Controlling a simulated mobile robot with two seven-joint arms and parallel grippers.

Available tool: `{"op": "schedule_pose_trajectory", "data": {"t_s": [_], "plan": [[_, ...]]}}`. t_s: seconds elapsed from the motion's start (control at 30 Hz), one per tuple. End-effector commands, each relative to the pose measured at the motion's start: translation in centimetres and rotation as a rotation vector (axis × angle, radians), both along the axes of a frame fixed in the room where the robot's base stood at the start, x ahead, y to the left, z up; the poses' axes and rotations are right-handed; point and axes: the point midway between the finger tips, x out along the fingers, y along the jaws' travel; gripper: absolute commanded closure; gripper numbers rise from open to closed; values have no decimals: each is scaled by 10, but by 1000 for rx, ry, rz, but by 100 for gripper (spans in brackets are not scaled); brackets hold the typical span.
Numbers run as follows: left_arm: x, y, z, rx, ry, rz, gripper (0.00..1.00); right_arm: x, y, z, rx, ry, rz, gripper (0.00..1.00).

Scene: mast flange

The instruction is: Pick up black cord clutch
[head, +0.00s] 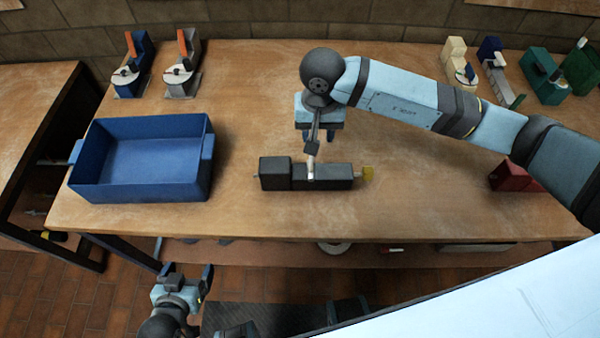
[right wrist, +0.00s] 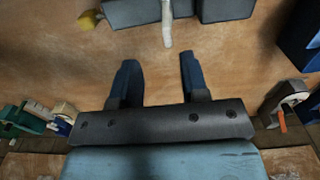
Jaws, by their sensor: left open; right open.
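The black cord clutch (head: 275,174) lies on the wooden table, a long dark block with a yellow knob at its right end and a lever with a pale tip rising from its middle. In the right wrist view its dark body (right wrist: 130,12) is at the top edge, partly cut off. My right gripper (head: 318,134) is open and empty, just behind the clutch and apart from it; its two blue fingers (right wrist: 157,72) point toward the clutch. My left gripper (head: 188,272) is open and empty, low in front of the table's front edge.
An empty-looking blue bin (head: 150,187) stands on the left of the table. Several coloured clutch-like devices stand along the back, including a blue one (head: 133,68) and a green one (head: 541,73). A dark red block (head: 508,176) is at the right under my arm. Table around the clutch is clear.

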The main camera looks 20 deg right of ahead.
Motion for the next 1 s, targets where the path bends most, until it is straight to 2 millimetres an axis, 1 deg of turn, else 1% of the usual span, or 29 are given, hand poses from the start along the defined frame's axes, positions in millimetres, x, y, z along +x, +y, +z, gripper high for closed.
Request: {"op": "schedule_pose_trajectory", "data": {"t_s": [0.03,0.1,0.2,0.37,0.53,0.6,0.7,0.8,0.97,1.0], "plan": [[0,0,3,0,-1,0,13,-1,0,-9,0,4,0,59],[0,0,5,0,-1,0,13,-1,1,-20,1,3,-2,59],[0,0,6,0,-1,0,13,-1,1,-31,1,2,-1,59],[0,0,8,0,0,0,13,-1,3,-40,4,2,0,59],[0,1,18,1,2,1,13,-1,10,-64,4,6,-2,59],[0,1,19,1,2,1,13,-1,9,-75,3,4,-2,59],[0,1,21,2,2,2,13,0,9,-84,4,2,-2,59],[0,1,21,1,1,2,13,0,9,-88,4,1,-1,59],[0,1,20,2,2,2,13,0,9,-88,4,0,-1,59],[0,1,20,2,2,2,13,0,9,-88,4,0,-1,66]]}}
